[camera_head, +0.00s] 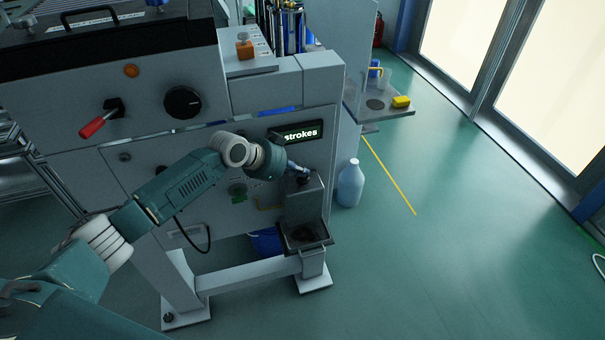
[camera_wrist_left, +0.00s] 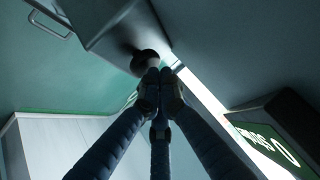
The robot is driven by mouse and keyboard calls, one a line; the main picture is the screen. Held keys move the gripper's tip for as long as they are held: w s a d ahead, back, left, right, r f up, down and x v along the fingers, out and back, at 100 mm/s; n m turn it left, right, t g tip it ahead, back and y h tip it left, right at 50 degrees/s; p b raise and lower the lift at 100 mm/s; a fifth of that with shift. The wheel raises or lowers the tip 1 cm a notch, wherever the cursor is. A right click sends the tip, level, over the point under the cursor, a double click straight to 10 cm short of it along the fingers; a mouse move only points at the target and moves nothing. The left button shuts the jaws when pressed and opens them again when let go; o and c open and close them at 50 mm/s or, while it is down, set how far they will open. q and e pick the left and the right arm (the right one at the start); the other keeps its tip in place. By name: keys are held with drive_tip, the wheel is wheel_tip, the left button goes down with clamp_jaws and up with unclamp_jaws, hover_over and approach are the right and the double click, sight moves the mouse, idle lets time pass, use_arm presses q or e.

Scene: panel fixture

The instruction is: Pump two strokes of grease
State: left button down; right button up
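The grease pump (camera_head: 305,205) is a grey box on the front of the machine, with a dark tray (camera_head: 304,236) below it. A dark round knob (camera_wrist_left: 145,63) on a pale stem shows in the left wrist view. My left gripper (camera_head: 302,171) is at the top of the pump. In the left wrist view its fingers (camera_wrist_left: 158,76) are drawn together, tips right at the knob; I cannot tell whether they touch it. A lit display (camera_head: 301,134) reads "strokes"; its digit looks like 0 in the left wrist view (camera_wrist_left: 265,143). My right gripper is not in view.
The machine panel carries a red-handled lever (camera_head: 99,124) and a black dial (camera_head: 182,102). A blue bin (camera_head: 266,242) is under the panel. A pale blue jug (camera_head: 350,184) stands on the floor right of the pump.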

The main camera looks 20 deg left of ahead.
sight(300, 178)
use_arm(q)
drive_tip(key=shift+f, duration=0.4)
drive_tip(key=shift+s, duration=0.1)
drive_tip(key=shift+r+p, duration=1.2)
drive_tip(key=shift+r, duration=0.55)
drive_tip(key=shift+r, duration=0.15)
wheel_tip(300, 178, up, 5)
drive_tip(key=p, duration=0.4)
